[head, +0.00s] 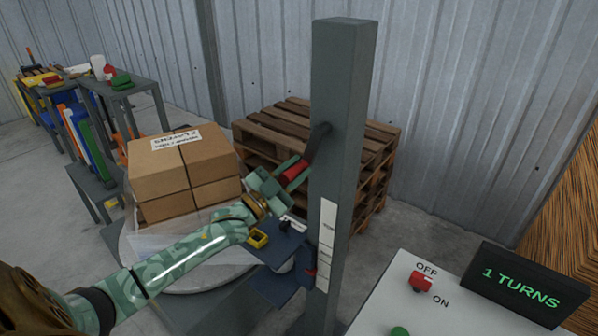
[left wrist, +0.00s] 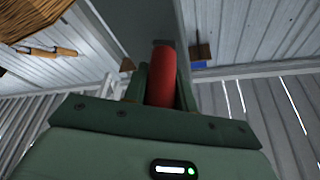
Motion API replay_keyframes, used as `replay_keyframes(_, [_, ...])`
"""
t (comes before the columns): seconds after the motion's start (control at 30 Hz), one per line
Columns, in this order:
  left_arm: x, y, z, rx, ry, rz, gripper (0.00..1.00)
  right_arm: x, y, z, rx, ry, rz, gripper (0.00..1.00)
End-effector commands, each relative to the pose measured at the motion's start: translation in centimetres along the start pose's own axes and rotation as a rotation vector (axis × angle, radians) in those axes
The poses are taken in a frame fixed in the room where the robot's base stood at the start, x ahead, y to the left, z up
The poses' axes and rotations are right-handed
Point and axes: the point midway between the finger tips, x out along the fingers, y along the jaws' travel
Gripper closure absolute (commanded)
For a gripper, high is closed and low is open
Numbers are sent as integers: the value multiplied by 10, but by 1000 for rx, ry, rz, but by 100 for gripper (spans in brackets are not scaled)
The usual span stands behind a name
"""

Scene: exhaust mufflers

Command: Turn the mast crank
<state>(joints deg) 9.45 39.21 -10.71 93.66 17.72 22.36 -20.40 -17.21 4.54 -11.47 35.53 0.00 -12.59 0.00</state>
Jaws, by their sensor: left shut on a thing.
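The mast (head: 342,120) is a tall grey square post right of the middle in the head view. The crank arm (head: 317,143) is dark and sticks out from the mast's left face, slanting down to a red handle (head: 295,172). My left gripper (head: 290,174) is shut on the red handle. In the left wrist view the red handle (left wrist: 161,76) stands between the fingers, with the grey mast (left wrist: 130,22) behind it. My right gripper is not in view.
A display (head: 525,286) reading "1 TURNS" sits on a white panel with a red switch (head: 421,282) marked OFF and ON. Stacked cardboard boxes (head: 185,170) stand on a round platform behind my left arm. Wooden pallets (head: 290,122) are stacked behind the mast.

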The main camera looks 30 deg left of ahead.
Motion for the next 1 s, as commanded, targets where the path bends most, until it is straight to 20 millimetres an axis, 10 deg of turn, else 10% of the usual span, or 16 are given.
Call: replay_keyframes(1.0, [10,-83,-25,881,0,360,100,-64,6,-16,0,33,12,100])
